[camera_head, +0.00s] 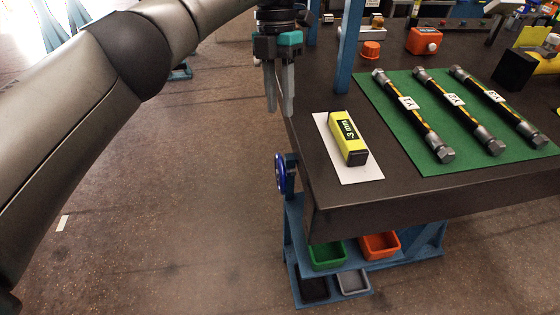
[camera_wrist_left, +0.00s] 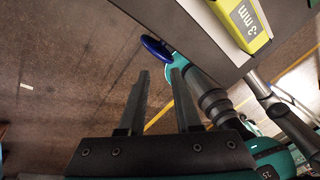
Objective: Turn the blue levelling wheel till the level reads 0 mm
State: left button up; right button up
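The blue levelling wheel (camera_head: 281,174) is mounted on the table's left side, below the top, seen nearly edge-on. It also shows in the left wrist view (camera_wrist_left: 155,47), just beyond my fingertips. The yellow-green level (camera_head: 348,138) lies on a white plate on the table; its display appears to read -3 mm. It shows partly in the left wrist view (camera_wrist_left: 243,22). My left gripper (camera_head: 280,109) points down above and slightly left of the wheel, apart from it. Its fingers (camera_wrist_left: 161,74) are open with nothing between them. My right gripper is not in view.
The dark table (camera_head: 420,207) has a green mat (camera_head: 391,98) with three hoses. An orange item (camera_head: 371,49) stands behind it. Blue table posts (camera_head: 350,45) rise near my gripper. Green (camera_head: 327,262) and orange bins sit on a lower shelf.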

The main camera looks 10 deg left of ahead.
pick_arm(q)
jog(key=m, duration=0.5)
jog(key=m+t+y+b, duration=0.1)
jog(key=m+t+b, duration=0.3)
jog(key=m, duration=1.8)
send_over(280, 160)
jog(key=g, duration=0.1)
notch_tip(280, 160, down, 10)
jog(key=b, duration=0.5)
jog(key=shift+f, duration=0.75)
jog(key=shift+w+f+b, duration=0.1)
jog(key=shift+f+b, duration=0.45)
jog(key=shift+f, duration=0.2)
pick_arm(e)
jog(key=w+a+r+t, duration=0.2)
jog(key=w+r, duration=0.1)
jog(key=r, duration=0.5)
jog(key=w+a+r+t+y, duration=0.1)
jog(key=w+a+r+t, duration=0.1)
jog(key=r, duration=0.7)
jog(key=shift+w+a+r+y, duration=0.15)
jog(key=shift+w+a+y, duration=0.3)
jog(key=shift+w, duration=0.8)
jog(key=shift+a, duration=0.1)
